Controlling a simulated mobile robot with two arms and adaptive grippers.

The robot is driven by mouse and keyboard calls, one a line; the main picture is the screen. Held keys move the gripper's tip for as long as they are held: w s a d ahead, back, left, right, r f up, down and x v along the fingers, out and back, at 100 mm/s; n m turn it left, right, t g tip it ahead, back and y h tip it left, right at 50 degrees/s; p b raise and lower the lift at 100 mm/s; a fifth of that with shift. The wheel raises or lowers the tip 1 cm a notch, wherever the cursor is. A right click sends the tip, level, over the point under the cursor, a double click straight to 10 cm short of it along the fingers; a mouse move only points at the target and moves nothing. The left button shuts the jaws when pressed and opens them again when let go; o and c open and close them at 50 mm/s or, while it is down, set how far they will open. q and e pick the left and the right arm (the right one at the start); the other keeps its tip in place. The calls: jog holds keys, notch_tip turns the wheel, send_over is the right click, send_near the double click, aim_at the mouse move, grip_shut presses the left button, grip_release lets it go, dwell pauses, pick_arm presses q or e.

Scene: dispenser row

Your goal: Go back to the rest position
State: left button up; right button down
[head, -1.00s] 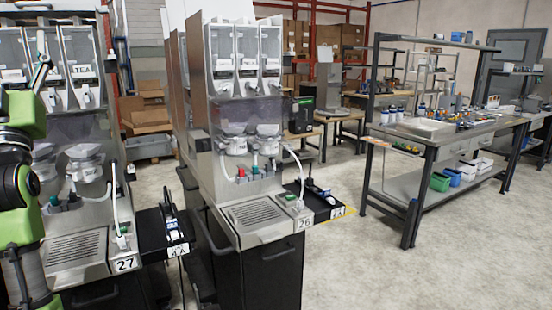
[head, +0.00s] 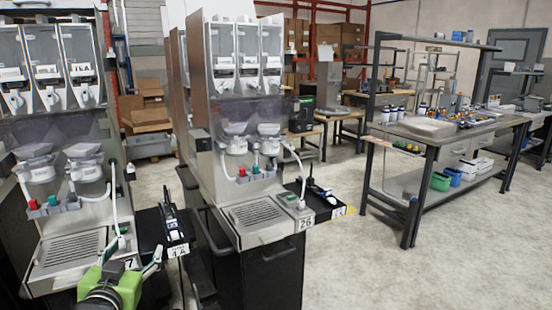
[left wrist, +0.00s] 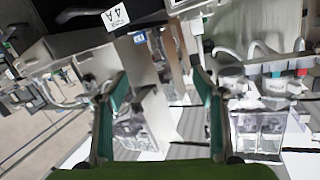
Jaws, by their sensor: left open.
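My left gripper (head: 135,251) is low at the left in the head view, in front of the drip tray of the left dispenser (head: 75,170). Its fingers are apart and nothing shows between them. In the left wrist view the open fingers (left wrist: 157,74) frame a tilted, inverted view of the dispensers, with the 4A label (left wrist: 115,15) at the top. The gripper hides part of the left dispenser's front edge and number plate. My right gripper is out of sight.
Beside the left dispenser is a black side tray (head: 160,232) close to the gripper. A second dispenser (head: 240,150) stands to the right. A workbench (head: 440,135) is at the right, with open floor (head: 345,265) before it.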

pick_arm(q)
jog(key=s+d+f+g+h, duration=0.1)
jog(key=s+d+f+g, duration=0.25)
jog(key=s+f, duration=0.55)
jog(key=s+d+f+g+h, duration=0.1)
jog(key=s+d+f+g, duration=0.25)
jog(key=s+f, duration=0.55)
jog(key=s+d+f+m+g+h, duration=0.1)
jog(key=s+d+f+g, duration=0.2)
jog(key=s+f, duration=0.4)
jog(key=s+d+f+g, duration=0.2)
jog(key=s+f+g, duration=0.15)
jog(key=s, duration=0.65)
notch_tip(320, 180, down, 27)
jog(key=s, duration=0.2)
jog(key=s+a+f+g+p, duration=0.1)
jog(key=s+a+f, duration=0.2)
jog(key=s+f, duration=1.1)
jog(key=shift+s+m, duration=0.3)
jog(key=shift+s, duration=0.95)
jog(key=shift+g, duration=0.25)
